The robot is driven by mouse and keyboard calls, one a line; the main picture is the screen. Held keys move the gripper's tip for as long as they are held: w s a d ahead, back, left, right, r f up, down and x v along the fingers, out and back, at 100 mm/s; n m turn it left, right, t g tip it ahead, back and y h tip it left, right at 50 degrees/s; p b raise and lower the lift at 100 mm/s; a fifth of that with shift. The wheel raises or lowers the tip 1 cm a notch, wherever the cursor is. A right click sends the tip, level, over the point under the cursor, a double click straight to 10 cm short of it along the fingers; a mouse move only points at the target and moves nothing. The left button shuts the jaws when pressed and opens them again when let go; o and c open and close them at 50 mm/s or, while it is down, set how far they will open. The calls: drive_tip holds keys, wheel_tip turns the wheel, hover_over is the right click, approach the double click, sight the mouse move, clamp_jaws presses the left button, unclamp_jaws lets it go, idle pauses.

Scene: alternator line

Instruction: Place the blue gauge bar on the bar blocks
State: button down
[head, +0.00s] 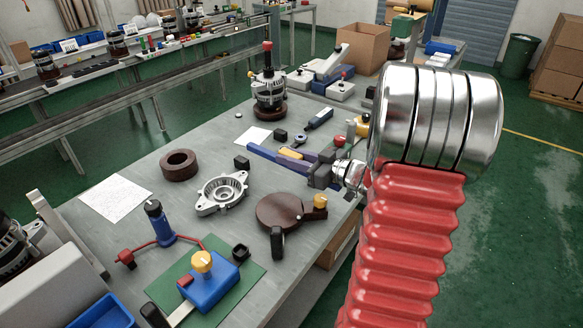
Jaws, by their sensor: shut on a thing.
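The blue gauge bar (272,157) is a long blue strip at the middle of the grey bench, pointing up and left from my gripper. My gripper (316,174) is shut on its right end, at the bench's right side. The finger contact is small and partly hidden. I cannot tell whether the bar touches the bench or hangs just above it. Two small dark blocks, one beyond the bar (281,135) and one near its left end (241,163), look like the bar blocks. The bar is not resting on top of either.
A brown ring (180,165), a silver housing (222,192), a brown round fixture (290,212) and a blue fixture on a green mat (209,281) stand nearer. An alternator (268,88) stands at the back. A yellow-handled tool (291,153) lies close to the bar.

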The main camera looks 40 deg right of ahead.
drive_tip(key=shift+f, duration=1.8)
drive_tip(key=shift+f, duration=0.65)
drive_tip(key=c, duration=1.5)
unclamp_jaws()
